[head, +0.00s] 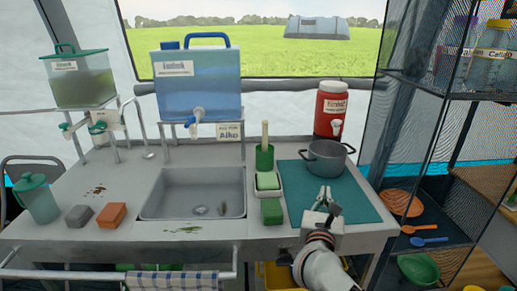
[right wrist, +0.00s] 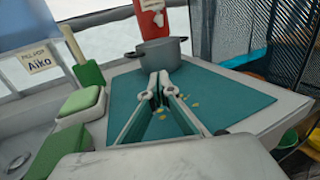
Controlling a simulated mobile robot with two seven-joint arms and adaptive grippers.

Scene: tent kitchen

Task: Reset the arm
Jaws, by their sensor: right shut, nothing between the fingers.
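My right arm (head: 330,268) comes in from the bottom of the head view and reaches over the counter's front edge. My right gripper (head: 324,191) is over the teal mat, in front of the grey pot (head: 327,160). In the right wrist view its fingertips (right wrist: 159,77) meet, with nothing held between them. The pot (right wrist: 160,54) stands just beyond the fingertips there; the gap is hard to judge. The teal mat (right wrist: 235,98) shows around the fingers, with small yellowish bits (right wrist: 163,116) on it. My left arm and gripper are not in view.
A red drink cooler (head: 331,108) stands behind the pot. Left of the mat are a green sponge (head: 271,211), a soap tray and the sink (head: 197,190). A mesh shelf rack (head: 430,130) stands at the right. The mat's right part is clear.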

